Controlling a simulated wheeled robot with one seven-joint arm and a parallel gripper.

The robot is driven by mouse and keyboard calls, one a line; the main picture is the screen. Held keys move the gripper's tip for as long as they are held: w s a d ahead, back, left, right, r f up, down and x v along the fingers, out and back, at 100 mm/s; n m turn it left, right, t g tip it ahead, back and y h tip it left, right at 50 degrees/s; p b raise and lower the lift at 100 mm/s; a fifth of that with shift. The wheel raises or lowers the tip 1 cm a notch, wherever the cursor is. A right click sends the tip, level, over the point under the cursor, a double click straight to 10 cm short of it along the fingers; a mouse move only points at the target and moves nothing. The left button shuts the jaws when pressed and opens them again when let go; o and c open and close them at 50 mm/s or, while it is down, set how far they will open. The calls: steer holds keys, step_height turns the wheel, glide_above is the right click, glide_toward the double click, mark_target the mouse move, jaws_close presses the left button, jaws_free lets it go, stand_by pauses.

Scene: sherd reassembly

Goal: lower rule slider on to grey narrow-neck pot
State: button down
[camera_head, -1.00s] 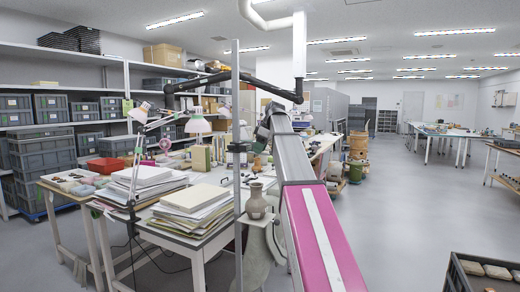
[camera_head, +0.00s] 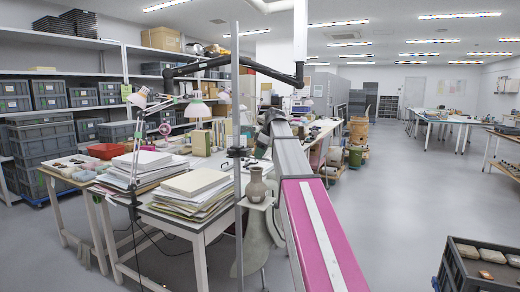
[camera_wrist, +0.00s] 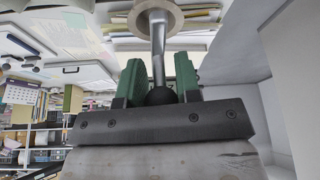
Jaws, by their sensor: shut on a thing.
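The grey narrow-neck pot (camera_head: 256,188) stands upright on a small pale stand beside the upright rule (camera_head: 238,90) in the head view. The dark rule slider (camera_head: 236,152) sits on the rule, left of the pot and slightly above its rim. In the wrist view, my gripper (camera_wrist: 160,82) has its green fingers shut on the slider's dark round knob (camera_wrist: 160,96). A grey rod (camera_wrist: 158,60) runs from there towards the round pot rim (camera_wrist: 170,8) at the top. I cannot tell whether they touch. My arm hides the gripper in the head view.
A table with paper stacks (camera_head: 190,190) stands close left of the rule. A jointed dark lamp arm (camera_head: 205,64) crosses above. A crate (camera_head: 455,262) with sherds is at lower right.

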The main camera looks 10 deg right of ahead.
steer(key=c, duration=0.9)
jaws_free()
steer(key=shift+r, duration=0.15)
steer(key=v, duration=1)
steer(key=shift+d+r, duration=0.2)
steer(key=shift+r, duration=0.1)
steer(key=shift+o, duration=0.3)
